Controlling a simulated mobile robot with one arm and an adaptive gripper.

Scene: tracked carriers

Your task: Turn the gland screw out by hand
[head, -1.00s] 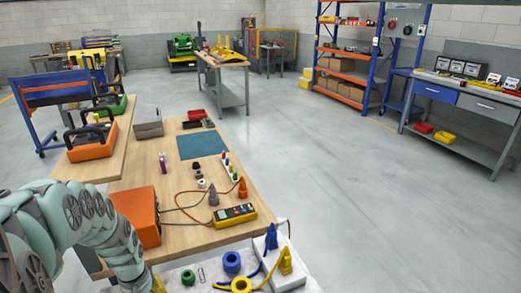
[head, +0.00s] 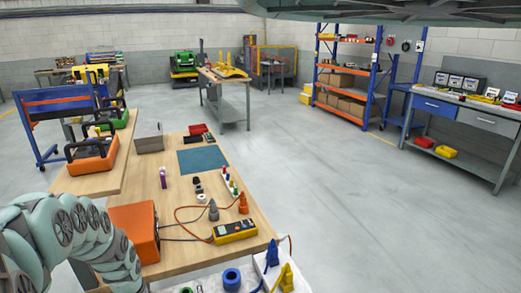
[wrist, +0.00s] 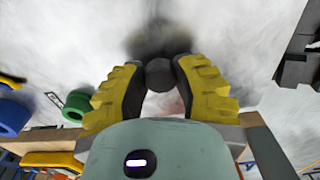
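In the wrist view my gripper (wrist: 158,72) has its two yellow and grey fingers closed in around a small dark grey round piece (wrist: 160,76). The fingertips appear to touch it on both sides. It may be the gland screw, but no thread or slot shows. A blurred dark patch lies beyond it on a pale surface, and I cannot tell whether the piece is still seated in something. In the head view my gripper is below the frame; only my arm shows at lower left.
The wooden bench (head: 205,258) holds an orange box (head: 134,231), a yellow multimeter (head: 235,231) and grey and orange cones. A blue ring (head: 231,279) and blue and yellow clamps (head: 285,278) are near the front. Open floor lies to the right.

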